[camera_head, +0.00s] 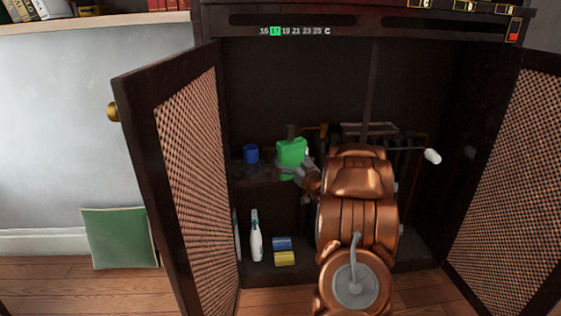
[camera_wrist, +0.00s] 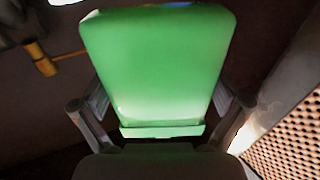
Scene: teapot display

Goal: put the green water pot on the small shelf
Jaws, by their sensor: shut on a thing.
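The green water pot (camera_head: 291,154) is in the open dark cabinet in the head view, at the height of the small shelf (camera_head: 255,177) on the cabinet's left side. My gripper (camera_head: 301,170) reaches it from the front right and is shut on it. In the wrist view the pot (camera_wrist: 160,65) fills the middle, with a finger of my gripper (camera_wrist: 158,112) on each side. The pot looks roughly upright. I cannot tell whether its base touches the shelf, as my gripper hides part of it.
A blue cup (camera_head: 251,153) stands on the shelf left of the pot. Below are a white spray bottle (camera_head: 256,237), a blue item (camera_head: 282,243) and a yellow item (camera_head: 285,258). The left door (camera_head: 185,150) and right door (camera_head: 515,170) stand open. My copper arm hides the cabinet's middle.

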